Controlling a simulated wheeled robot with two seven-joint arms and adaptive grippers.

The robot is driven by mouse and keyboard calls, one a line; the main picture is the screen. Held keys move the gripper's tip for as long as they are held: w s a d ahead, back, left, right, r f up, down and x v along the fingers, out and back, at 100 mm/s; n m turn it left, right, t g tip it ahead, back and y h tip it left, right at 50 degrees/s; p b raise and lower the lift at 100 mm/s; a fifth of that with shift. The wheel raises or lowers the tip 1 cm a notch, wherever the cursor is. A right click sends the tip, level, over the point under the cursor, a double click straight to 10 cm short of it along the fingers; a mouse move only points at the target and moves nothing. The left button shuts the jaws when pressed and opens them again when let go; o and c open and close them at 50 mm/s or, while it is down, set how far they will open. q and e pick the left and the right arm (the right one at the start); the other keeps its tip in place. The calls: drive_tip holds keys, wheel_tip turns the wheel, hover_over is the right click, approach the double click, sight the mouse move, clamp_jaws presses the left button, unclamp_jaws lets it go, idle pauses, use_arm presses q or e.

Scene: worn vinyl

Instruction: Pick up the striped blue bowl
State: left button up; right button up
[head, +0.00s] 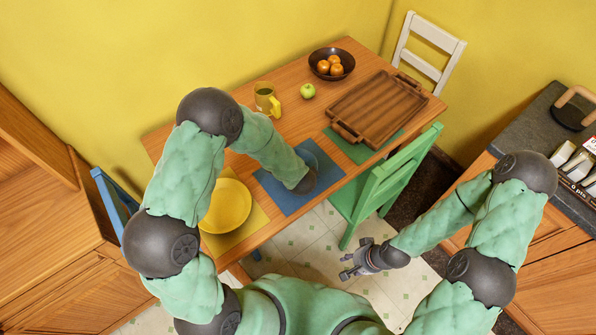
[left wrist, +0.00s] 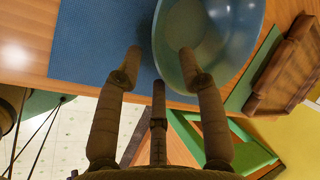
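The blue bowl (left wrist: 222,45) shows large in the left wrist view, its near rim at the fingers; I cannot make out its stripes. It sits at the edge of a blue placemat (left wrist: 105,40), also seen in the head view (head: 283,198). In the head view my left arm mostly hides the bowl. My left gripper (left wrist: 160,52) is open, with the rim between its fingertips: the right finger overlaps the bowl's inside, the left one is over the mat. Contact is unclear. My right gripper (head: 354,259) is open and empty above the floor, away from the table.
A wooden tray (head: 378,108), a dark bowl of oranges (head: 332,64), a green apple (head: 308,91) and a yellow mug (head: 266,99) stand on the table. A green chair (head: 385,182) stands close to the table's front edge.

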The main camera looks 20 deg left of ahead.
use_arm(q)
drive_tip(key=b+x, duration=0.1)
drive_tip(key=x, duration=0.2)
drive_tip(key=shift+w, duration=0.1)
clamp_jaws()
drive_tip(key=shift+r, duration=0.1)
